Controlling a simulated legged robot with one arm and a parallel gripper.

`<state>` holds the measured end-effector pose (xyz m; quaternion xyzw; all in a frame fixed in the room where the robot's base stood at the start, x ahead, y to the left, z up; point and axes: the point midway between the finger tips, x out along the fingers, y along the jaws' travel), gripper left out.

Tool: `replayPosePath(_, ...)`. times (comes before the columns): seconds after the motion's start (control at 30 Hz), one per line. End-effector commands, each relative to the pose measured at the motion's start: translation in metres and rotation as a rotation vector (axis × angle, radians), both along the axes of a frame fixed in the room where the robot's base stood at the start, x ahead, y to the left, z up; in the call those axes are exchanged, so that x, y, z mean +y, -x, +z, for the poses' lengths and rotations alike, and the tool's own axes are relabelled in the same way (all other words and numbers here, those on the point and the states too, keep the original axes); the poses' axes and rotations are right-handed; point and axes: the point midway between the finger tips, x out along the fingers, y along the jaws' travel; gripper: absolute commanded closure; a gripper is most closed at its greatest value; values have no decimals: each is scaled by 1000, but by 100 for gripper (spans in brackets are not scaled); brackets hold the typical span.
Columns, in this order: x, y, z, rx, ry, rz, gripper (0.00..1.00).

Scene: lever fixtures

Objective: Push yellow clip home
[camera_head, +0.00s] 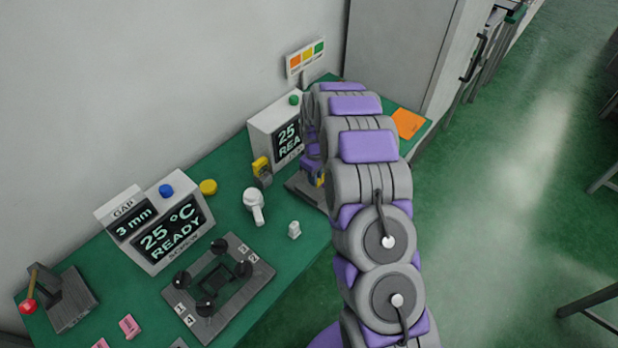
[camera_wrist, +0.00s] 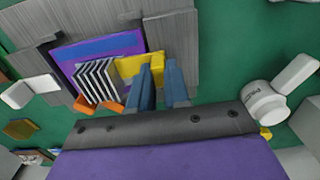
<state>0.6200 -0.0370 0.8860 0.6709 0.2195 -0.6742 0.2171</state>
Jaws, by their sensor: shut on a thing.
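In the wrist view, the yellow clip (camera_wrist: 127,66) lies at the edge of a purple board (camera_wrist: 88,55), beside a black-and-white finned block (camera_wrist: 96,82) with orange pieces at its lower end. My gripper (camera_wrist: 159,66) has its two blue-grey fingers close together at the clip's right part, shut on it. The fingers hide part of the clip, so how deep it sits cannot be told. The board rests on a grey fixture (camera_wrist: 172,38). In the head view my arm covers most of this fixture; a bit of yellow (camera_head: 320,180) shows beside it.
A white handled device (camera_head: 254,205) and a small white piece (camera_head: 294,229) stand near the fixture. A yellow-topped lever (camera_head: 261,166) and a display box (camera_head: 276,132) stand behind. A numbered plate (camera_head: 218,287), a larger display (camera_head: 168,238) and a red-knobbed lever (camera_head: 58,300) are leftward.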

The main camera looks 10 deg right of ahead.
Motion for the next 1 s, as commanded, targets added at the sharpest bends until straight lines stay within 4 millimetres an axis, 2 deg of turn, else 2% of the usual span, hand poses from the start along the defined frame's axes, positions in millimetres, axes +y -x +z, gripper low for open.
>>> replayPosePath(0.23, -5, -2, 1, -7, 4, 0, 100)
replayPosePath(0.27, -5, -3, 1, -7, 3, 0, 83)
replayPosePath(0.53, -4, -2, 0, -6, 3, 0, 57)
replayPosePath(0.83, -2, -2, 3, -5, 4, 1, 57)
replayPosePath(1.0, -3, -3, 24, -9, 4, 0, 57)
